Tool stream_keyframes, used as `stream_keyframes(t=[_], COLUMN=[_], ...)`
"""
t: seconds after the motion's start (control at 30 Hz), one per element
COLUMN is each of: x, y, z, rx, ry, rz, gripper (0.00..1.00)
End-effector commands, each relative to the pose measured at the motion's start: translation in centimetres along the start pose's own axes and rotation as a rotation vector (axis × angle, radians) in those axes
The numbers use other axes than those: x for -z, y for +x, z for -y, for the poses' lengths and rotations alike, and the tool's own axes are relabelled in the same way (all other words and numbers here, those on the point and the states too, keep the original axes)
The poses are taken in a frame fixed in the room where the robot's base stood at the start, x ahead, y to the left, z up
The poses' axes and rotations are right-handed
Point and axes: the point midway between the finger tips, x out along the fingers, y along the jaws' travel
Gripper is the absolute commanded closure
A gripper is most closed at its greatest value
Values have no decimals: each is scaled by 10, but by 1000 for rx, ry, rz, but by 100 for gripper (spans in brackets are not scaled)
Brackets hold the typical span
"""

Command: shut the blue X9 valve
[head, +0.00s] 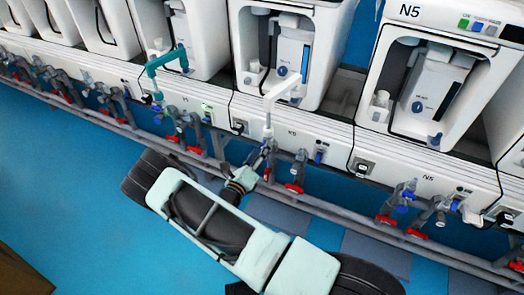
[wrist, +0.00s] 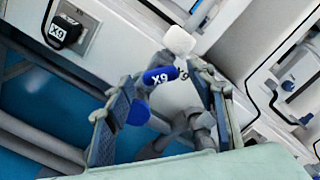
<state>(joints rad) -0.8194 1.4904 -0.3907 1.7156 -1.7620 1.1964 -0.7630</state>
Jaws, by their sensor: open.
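The blue X9 valve handle (wrist: 160,77), marked with a white X9, shows near the middle of the wrist view. My gripper (wrist: 166,86) is open, with one finger left of the handle and the other to its right. The handle lies between the fingertips in the picture; I cannot tell whether either finger touches it. Grey valve fittings and another rounded blue part (wrist: 138,113) show below it. In the head view my gripper (head: 262,158) is at the pipe row below the white pipe, and it largely hides the X9 valve there.
A white upright pipe (head: 268,118) with a bent top stands just behind my gripper. Red-handled valves (head: 294,187) and a long grey rail (head: 340,213) run alongside. A black X9-marked socket (wrist: 64,32) is on the white panel. Blue floor (head: 60,200) lies open at left.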

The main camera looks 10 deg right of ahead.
Motion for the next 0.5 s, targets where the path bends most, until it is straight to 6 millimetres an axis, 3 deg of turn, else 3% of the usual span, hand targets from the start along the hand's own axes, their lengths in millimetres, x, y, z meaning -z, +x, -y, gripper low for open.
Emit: stream_keyframes(t=[0.13, 0.4, 0.5], x=[0, 0, 0], y=[10, 11, 11], z=[0, 0, 0], rx=[1, 0, 0], ry=[1, 1, 1], rz=[-1, 0, -1], gripper=[49, 49, 59])
